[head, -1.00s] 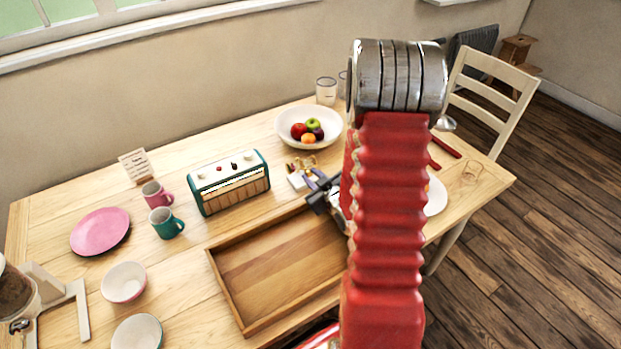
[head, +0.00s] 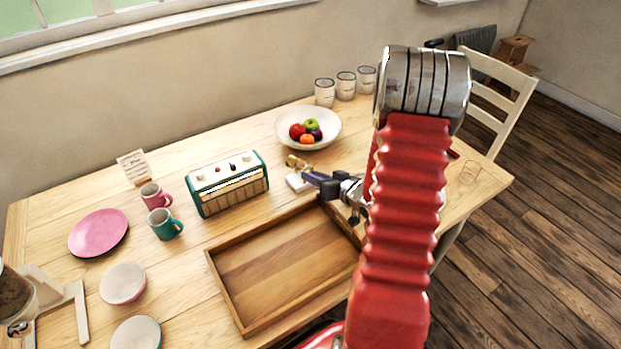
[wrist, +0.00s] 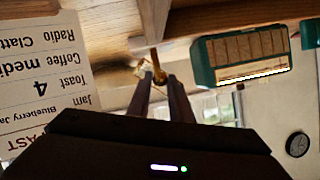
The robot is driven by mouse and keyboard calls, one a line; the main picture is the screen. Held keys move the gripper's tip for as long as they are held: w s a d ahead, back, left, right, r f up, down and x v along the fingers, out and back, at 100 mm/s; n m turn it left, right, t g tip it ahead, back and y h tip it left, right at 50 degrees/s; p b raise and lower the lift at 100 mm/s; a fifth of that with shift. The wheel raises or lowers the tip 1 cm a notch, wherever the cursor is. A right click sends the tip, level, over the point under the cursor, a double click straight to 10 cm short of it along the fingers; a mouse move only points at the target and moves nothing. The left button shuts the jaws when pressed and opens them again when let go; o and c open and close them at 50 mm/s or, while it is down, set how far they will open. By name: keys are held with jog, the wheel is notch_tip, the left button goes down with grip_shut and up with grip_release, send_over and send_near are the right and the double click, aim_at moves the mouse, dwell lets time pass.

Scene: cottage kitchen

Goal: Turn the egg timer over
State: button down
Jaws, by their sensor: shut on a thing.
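The egg timer (head: 298,163) is a small brass-coloured piece at the tip of my gripper (head: 318,179), near the back middle of the table. In the wrist view the egg timer (wrist: 158,74) sits between the two finger ends of my gripper (wrist: 160,82), which is shut on it. That view is upside down, with the table top at its upper edge. The timer is small and partly hidden by the fingers, so its glass and exact tilt are unclear. A small white block (head: 298,182) lies just below it in the head view.
A wooden tray (head: 243,331) lies in front of my gripper. A teal radio (head: 228,185) stands to the left, and a fruit bowl (head: 335,124) behind. Several glasses (head: 346,86) stand at the back. A printed card (wrist: 40,85) looms large in the wrist view.

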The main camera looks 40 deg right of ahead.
jog(key=shift+d+m+y, duration=0.2)
jog(key=shift+m+y, duration=0.4)
jog(key=shift+m, duration=0.3)
jog(key=c, duration=1.6)
grip_release()
jog(key=v, duration=1.3)
jog(key=shift+s+f, duration=0.15)
jog(key=shift+s, duration=0.25)
